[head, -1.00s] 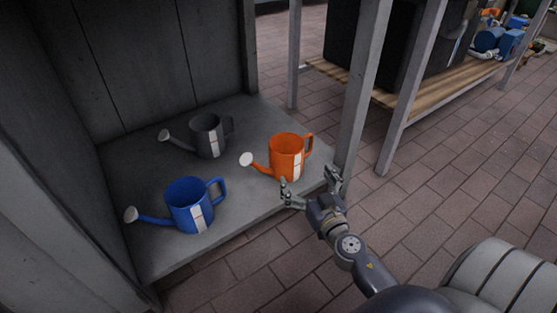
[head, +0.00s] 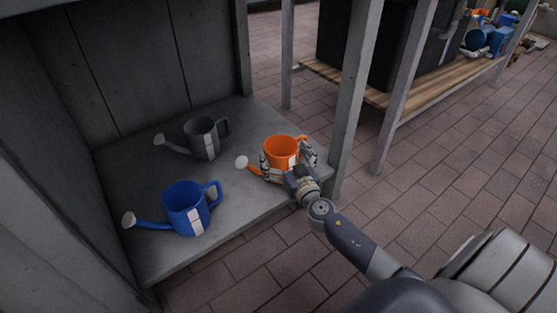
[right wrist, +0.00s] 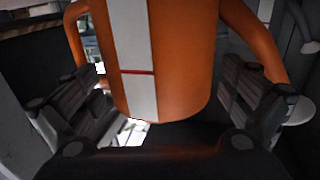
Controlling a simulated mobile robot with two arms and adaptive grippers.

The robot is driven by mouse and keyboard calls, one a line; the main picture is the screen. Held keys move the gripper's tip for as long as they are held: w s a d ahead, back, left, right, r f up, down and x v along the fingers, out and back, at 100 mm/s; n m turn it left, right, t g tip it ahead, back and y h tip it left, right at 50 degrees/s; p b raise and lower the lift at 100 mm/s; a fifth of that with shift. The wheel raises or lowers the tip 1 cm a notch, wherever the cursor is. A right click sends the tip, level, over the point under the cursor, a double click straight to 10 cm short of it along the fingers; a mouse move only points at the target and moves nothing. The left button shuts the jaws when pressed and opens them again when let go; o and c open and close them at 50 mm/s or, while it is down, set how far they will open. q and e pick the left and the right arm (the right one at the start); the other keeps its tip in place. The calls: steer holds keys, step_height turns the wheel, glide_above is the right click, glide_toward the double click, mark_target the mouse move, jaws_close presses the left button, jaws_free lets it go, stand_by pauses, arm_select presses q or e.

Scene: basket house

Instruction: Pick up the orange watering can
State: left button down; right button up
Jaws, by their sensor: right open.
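The orange watering can (head: 283,146) stands upright at the right front of the grey shelf (head: 240,195), its white-tipped spout to the left and its handle to the right. My right gripper (head: 288,168) is at the can's near side, with its open fingers on either side of the body. In the right wrist view, the orange can (right wrist: 190,60) with its white stripe and red line fills the space between the two fingers (right wrist: 160,98). A gap shows between the left finger and the can body. My left gripper is not in view.
A blue watering can (head: 187,212) stands at the shelf's front left, and a dark grey one (head: 204,140) behind. A grey post (head: 354,100) rises close right of my gripper. A wooden bench (head: 430,95) stands farther right over open brick floor.

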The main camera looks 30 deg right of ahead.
steer(key=shift+w+d+f, duration=0.1)
steer(key=shift+w, duration=0.45)
steer(key=c, duration=1)
